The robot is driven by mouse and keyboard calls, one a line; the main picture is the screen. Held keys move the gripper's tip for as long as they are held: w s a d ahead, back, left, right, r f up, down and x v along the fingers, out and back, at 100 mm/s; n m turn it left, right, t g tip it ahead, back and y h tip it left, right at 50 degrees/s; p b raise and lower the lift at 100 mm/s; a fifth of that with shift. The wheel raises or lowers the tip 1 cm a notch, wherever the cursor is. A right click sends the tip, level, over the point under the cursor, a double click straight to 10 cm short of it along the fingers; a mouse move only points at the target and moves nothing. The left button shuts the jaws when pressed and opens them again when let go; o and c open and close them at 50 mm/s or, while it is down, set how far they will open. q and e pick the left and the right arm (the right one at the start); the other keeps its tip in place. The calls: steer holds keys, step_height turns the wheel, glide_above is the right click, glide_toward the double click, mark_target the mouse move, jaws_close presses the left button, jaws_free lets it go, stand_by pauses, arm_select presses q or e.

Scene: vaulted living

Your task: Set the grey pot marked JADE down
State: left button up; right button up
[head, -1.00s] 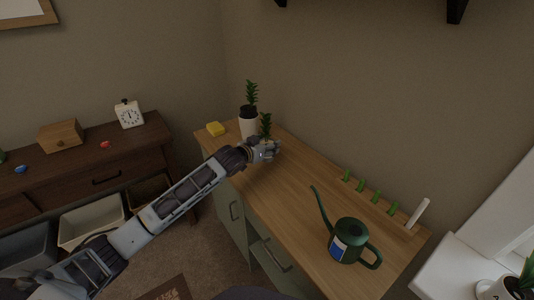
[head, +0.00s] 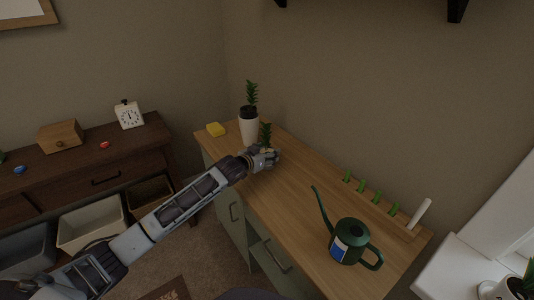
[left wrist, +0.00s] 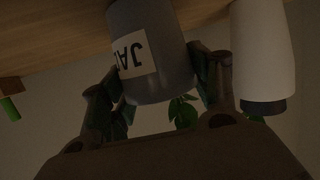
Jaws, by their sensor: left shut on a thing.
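The grey pot marked JADE (left wrist: 172,62) is between the two fingers of my left gripper (left wrist: 160,78) in the left wrist view, which shows the scene upside down. Its white label (left wrist: 134,52) shows the letters JA. My left gripper (head: 267,158) is shut on it over the far end of the wooden desk (head: 290,190). In the head view the gripper hides most of the pot, and its green plant (head: 266,132) shows above. Whether the pot's base touches the desk I cannot tell. My right gripper is not in view.
A taller white pot with a plant (head: 249,126) stands close behind the held pot. A yellow sponge (head: 215,130) lies at the desk's far left corner. A green watering can (head: 349,242) stands near the front right. The desk's middle is clear.

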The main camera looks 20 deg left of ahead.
arm_select(q)
steer(key=o, duration=1.3)
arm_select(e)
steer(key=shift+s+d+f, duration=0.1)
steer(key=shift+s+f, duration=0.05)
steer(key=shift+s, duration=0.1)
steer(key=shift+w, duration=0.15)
arm_select(q)
steer(key=shift+s+a+r, duration=0.15)
steer(key=shift+s, duration=0.4)
steer(key=shift+s+a+r, duration=0.2)
steer(key=shift+s+r, duration=0.05)
steer(key=shift+s, duration=0.35)
steer(key=shift+p+v, duration=0.3)
steer(key=shift+v, duration=1.55)
steer(key=shift+p+v, duration=0.4)
steer(key=shift+v, duration=2.45)
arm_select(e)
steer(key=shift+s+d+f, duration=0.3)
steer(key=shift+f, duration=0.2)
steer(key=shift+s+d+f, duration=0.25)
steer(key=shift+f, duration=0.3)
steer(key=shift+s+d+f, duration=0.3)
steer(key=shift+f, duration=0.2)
